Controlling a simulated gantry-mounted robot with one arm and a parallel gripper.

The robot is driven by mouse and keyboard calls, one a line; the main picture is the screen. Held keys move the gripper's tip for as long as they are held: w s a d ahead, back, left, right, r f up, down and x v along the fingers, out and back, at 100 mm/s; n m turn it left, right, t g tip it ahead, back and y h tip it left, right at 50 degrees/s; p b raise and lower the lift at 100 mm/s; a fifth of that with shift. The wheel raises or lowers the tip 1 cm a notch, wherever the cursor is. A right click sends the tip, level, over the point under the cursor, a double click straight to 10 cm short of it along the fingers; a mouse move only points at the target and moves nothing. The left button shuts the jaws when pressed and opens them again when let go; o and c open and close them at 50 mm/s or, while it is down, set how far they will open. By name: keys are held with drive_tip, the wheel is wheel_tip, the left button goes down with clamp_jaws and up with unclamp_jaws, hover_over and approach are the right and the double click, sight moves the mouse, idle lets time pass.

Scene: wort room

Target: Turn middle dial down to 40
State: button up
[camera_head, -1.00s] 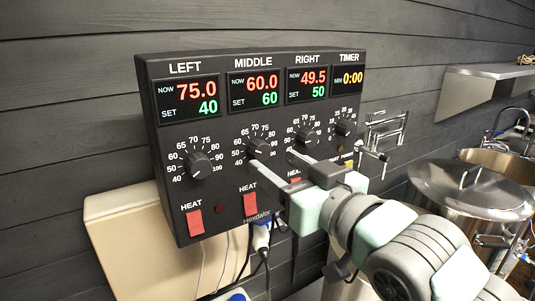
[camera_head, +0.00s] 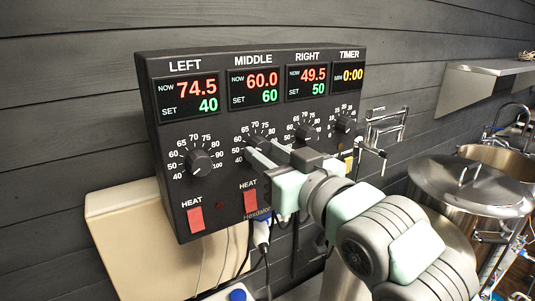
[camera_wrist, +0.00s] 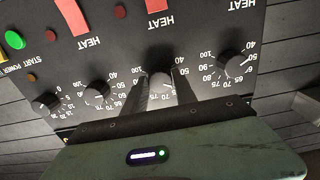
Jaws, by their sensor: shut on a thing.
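The black control panel (camera_head: 230,195) shows MIDDLE (camera_head: 254,87) at NOW 60.0 and SET 60. My gripper (camera_head: 256,150) is at the middle dial (camera_head: 256,141), hiding much of it in the head view. In the wrist view, which is upside down, the fingers of my gripper (camera_wrist: 161,88) lie on either side of the middle dial (camera_wrist: 162,80) and are shut on it. The exact pointer direction of this dial is hard to read.
The left dial (camera_head: 199,161) and right dial (camera_head: 306,132) flank the middle one; the timer dial (camera_head: 345,123) is farther right. Red HEAT switches (camera_head: 195,220) sit below. LEFT reads 74.5, set 40; RIGHT reads 49.5, set 50. A steel pot (camera_head: 470,190) stands at right.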

clamp_jaws()
drive_tip(key=shift+f+b, duration=0.1)
drive_tip(key=shift+b, duration=0.45)
drive_tip(key=n+b, duration=0.4)
drive_tip(key=b, duration=0.2)
drive_tip(key=shift+f+n, duration=0.15)
drive_tip(key=shift+n, duration=0.25)
drive_tip(key=shift+n+b, duration=0.75)
drive_tip(key=shift+n, duration=0.15)
drive_tip(key=shift+n+b, duration=0.8)
drive_tip(key=shift+n, duration=0.4)
drive_tip(key=shift+r+n+b, duration=0.2)
drive_tip(key=shift+n+b, duration=0.1)
drive_tip(key=shift+n, duration=0.4)
drive_tip(key=shift+r+n+b, duration=0.15)
drive_tip(key=shift+n+b, duration=0.1)
drive_tip(key=shift+n, duration=0.45)
